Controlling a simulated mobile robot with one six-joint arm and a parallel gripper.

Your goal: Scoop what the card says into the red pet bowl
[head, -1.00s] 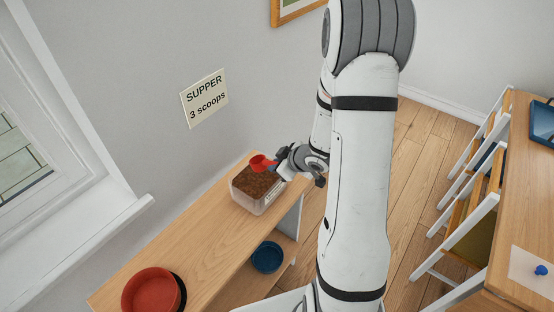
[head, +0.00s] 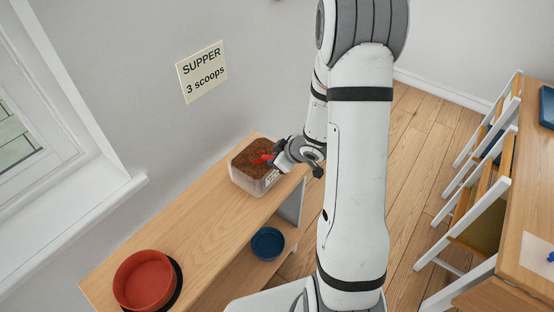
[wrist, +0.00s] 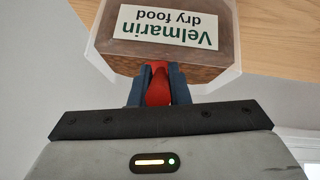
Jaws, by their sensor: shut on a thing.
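The card (head: 202,72) on the wall reads "SUPPER 3 scoops". The red pet bowl (head: 144,279) stands on the near left end of the wooden shelf top; its inside looks empty. A clear tub (head: 250,182) of brown dry food stands at the shelf's far end; in the wrist view its label (wrist: 165,30) reads "Velmarin dry food". My gripper (wrist: 157,88) is shut on a red scoop (wrist: 157,84). In the head view the scoop (head: 262,159) is at the food in the tub, its bowl partly hidden, perhaps in the food.
A blue bowl (head: 267,243) sits on the lower shelf. The shelf top (head: 200,232) between tub and red bowl is clear. A window sill (head: 95,220) is at left; a table (head: 530,190) and white-framed chairs (head: 485,215) are at right.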

